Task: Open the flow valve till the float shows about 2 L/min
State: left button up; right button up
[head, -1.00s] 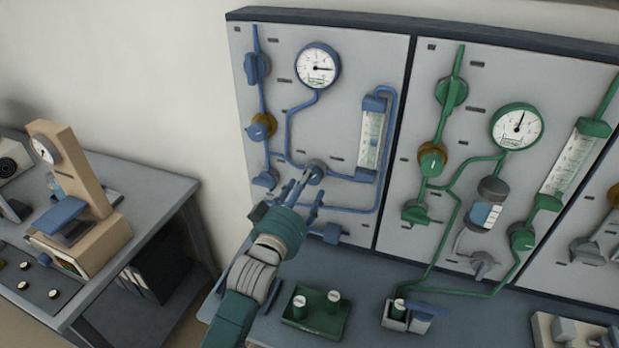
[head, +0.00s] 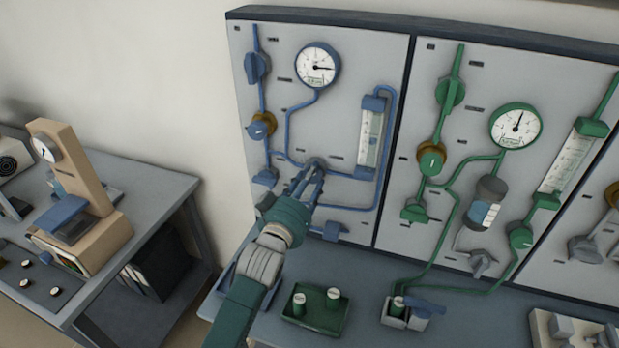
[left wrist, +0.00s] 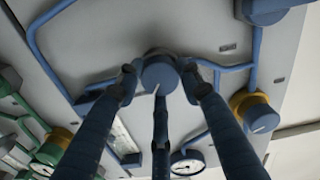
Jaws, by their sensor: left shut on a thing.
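The flow valve is a small round blue-grey knob (left wrist: 158,76) with a pale pointer line, on the blue-piped panel (head: 345,55). In the head view the knob (head: 315,164) is partly hidden by my fingers. My left gripper (head: 312,176) is shut on the knob. In the left wrist view its fingers (left wrist: 160,85) surround the knob. The blue flowmeter (head: 369,138) is a clear upright tube with a scale, right of the valve. Its float is too small to read. The blue gauge (head: 317,66) has its needle pointing right. My right gripper is not in view.
A green-piped panel (head: 432,75) with its own gauge and valves stands to the right. Below on the bench are a green tray (head: 318,325) with small green-and-white containers and a small box (head: 396,318). A side table (head: 150,200) with a beige instrument stands left.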

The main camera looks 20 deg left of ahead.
pick_arm(q)
jog(key=shift+r+m, duration=0.3)
jog(key=o, duration=1.1)
jog(key=shift+f, duration=0.1)
jog(key=s, duration=1.2)
jog(key=shift+a, duration=0.3)
